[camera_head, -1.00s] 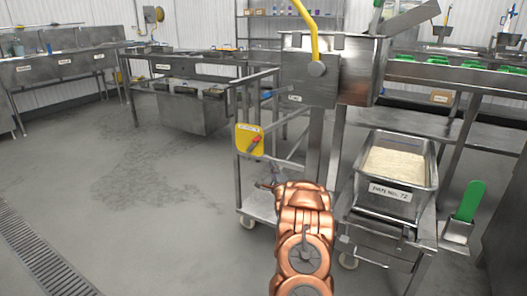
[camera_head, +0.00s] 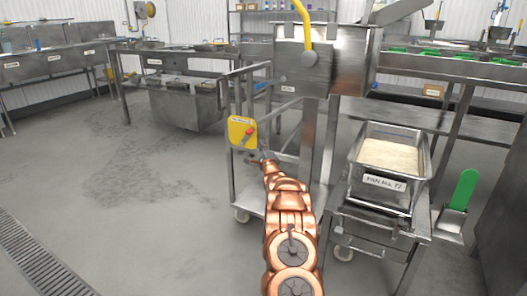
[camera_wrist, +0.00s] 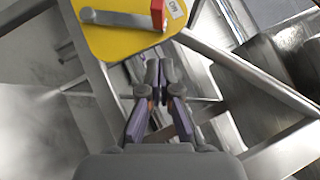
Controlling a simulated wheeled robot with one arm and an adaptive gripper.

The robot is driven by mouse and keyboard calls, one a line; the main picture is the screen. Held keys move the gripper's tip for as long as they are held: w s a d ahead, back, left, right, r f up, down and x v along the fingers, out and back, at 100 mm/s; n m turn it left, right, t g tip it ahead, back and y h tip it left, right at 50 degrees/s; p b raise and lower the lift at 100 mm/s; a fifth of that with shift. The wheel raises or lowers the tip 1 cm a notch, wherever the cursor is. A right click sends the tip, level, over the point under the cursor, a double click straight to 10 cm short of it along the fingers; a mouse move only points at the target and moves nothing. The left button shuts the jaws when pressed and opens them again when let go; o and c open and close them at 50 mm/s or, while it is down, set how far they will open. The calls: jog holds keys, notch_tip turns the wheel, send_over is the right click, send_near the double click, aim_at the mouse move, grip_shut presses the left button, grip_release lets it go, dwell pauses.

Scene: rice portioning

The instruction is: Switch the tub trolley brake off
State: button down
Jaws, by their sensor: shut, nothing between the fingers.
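The brake plate (camera_head: 236,138) is yellow and fixed to the side of the metal tub trolley (camera_head: 231,182). Its lever (camera_head: 249,133) has a red handle and lies tilted across the plate. In the wrist view the plate (camera_wrist: 100,40) fills the top left, with the grey lever arm (camera_wrist: 118,19) and its red end (camera_wrist: 157,14) near the top edge. My gripper (camera_head: 258,161) is just below and right of the plate. In the wrist view its fingertips (camera_wrist: 159,72) are together and empty, below the red end and apart from it. The small label beside the red end is partly cut off.
A pan of rice (camera_head: 372,186) stands on a metal stand to the right. A steel hopper (camera_head: 303,68) with a yellow handle is above the trolley. Open floor (camera_head: 130,220) lies to the left.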

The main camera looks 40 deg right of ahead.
aim_at(252, 132)
jog(key=shift+w+a+r+b, duration=0.1)
jog(key=shift+w+r+b, duration=0.25)
jog(key=shift+w, duration=0.45)
jog(key=shift+w+d+r+b, duration=0.1)
jog(key=shift+w+r+b, duration=0.2)
jog(key=shift+w, duration=0.5)
jog(key=shift+w+a+r+b, duration=0.1)
jog(key=shift+w+r+b, duration=0.25)
jog(key=shift+w, duration=0.45)
jog(key=shift+r, duration=0.1)
